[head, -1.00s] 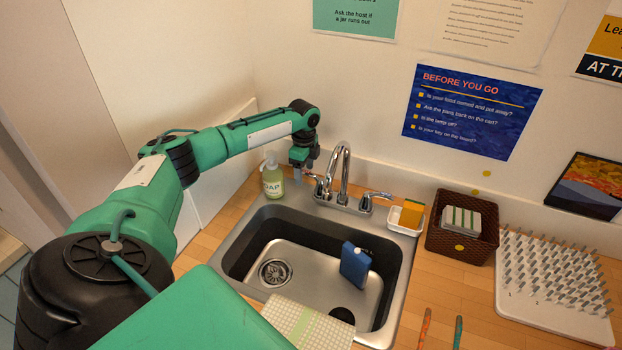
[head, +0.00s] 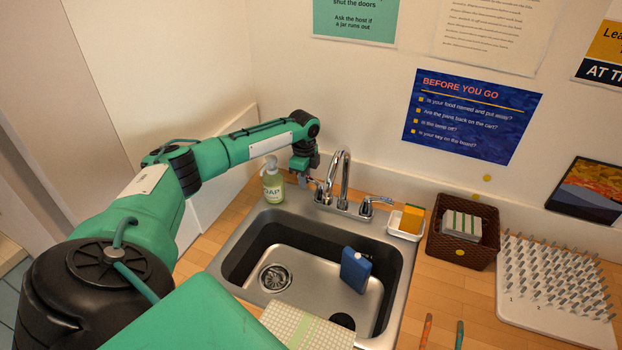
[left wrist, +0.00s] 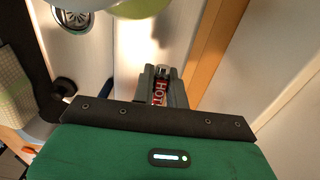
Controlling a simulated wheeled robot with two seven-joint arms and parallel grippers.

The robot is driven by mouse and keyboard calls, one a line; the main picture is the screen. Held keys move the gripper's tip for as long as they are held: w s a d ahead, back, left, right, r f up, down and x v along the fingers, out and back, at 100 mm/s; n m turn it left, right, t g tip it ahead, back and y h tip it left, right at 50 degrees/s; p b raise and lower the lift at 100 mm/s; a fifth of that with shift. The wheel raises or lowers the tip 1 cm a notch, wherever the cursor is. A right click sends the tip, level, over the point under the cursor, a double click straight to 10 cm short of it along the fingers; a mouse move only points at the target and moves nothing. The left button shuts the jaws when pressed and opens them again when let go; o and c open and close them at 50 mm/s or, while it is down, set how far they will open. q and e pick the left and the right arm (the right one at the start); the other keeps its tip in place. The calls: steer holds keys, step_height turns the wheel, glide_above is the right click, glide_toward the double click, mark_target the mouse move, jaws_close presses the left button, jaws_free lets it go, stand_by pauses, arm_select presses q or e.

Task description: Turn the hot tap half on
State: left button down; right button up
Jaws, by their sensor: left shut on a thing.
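The chrome tap (head: 343,175) stands at the back of the sink, with its spout arched up between two lever handles. The hot tap handle (head: 318,190) is the left one and is partly hidden by my gripper. My left gripper (head: 307,176) is at that handle. In the left wrist view, the red label reading HOT (left wrist: 159,92) shows between the fingers of my left gripper (left wrist: 161,78), which is shut on the handle. The cold handle (head: 378,202) is free on the right. No water is visible from the spout. My right gripper is not in view.
A soap bottle (head: 273,182) stands just left of my gripper. A white dish with a sponge (head: 405,220) and a brown basket (head: 463,232) stand to the right.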

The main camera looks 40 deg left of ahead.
arm_select(q)
steer(key=n+p, duration=0.2)
steer(key=s+d+n+p, duration=0.1)
steer(key=n+p, duration=0.1)
steer(key=p, duration=0.1)
steer(key=s+n+p, duration=0.1)
steer(key=p, duration=0.2)
steer(key=shift+s+d+r+n, duration=0.15)
steer(key=shift+d+r+n, duration=0.1)
steer(key=shift+d+n, duration=0.15)
steer(key=shift+s+d+f+n+p, duration=0.1)
steer(key=shift+s+f+n+p, duration=0.05)
steer(key=shift+n+p, duration=0.4)
steer(key=shift+f, duration=0.1)
steer(key=shift+s+d+r+n+p, duration=0.25)
steer(key=shift+n+p, duration=0.3)
steer(key=shift+p, duration=0.3)
steer(key=shift+d+f+n, duration=0.15)
steer(key=shift+n, duration=0.15)
steer(key=shift+f, duration=0.1)
steer(key=c, duration=0.6)
jaws_free()
